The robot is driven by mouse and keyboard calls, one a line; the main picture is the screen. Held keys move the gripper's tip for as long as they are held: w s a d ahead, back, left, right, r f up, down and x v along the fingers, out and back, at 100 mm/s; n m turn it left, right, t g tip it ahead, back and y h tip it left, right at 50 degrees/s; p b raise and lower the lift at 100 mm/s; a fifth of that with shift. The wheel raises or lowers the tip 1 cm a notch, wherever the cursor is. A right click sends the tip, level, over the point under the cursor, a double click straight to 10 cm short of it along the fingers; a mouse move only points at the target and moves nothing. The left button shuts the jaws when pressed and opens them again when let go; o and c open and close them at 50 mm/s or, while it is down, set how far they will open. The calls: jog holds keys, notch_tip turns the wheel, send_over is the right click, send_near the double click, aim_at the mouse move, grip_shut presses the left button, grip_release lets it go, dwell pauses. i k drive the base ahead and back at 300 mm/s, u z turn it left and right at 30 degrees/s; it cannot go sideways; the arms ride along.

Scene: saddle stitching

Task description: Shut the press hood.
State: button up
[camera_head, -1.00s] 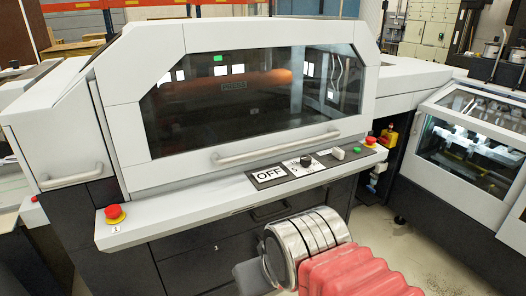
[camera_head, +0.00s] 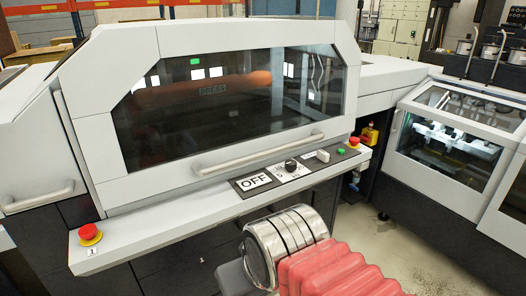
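The press hood (camera_head: 105,150) is the large light-grey cover with a dark window (camera_head: 230,100) marked PRESS. A long pale bar handle (camera_head: 258,155) runs along its lower edge. The hood looks down, with its lower edge close to the control ledge (camera_head: 150,240); I cannot tell whether a small gap is left. My arm, with metal rings and a red ribbed sleeve, shows at the bottom centre in front of the press. My gripper's fingers are not seen, so its opening and hold are hidden.
The ledge carries a red stop button (camera_head: 90,234) at left, an OFF label (camera_head: 254,182), a black knob (camera_head: 291,165), a green button (camera_head: 341,151) and another red button (camera_head: 354,142). A second machine (camera_head: 450,140) with clear covers stands at right. Floor shows between the machines.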

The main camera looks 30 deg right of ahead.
aim_at(153, 110)
jog(key=i, duration=0.85)
jog(key=u, duration=0.05)
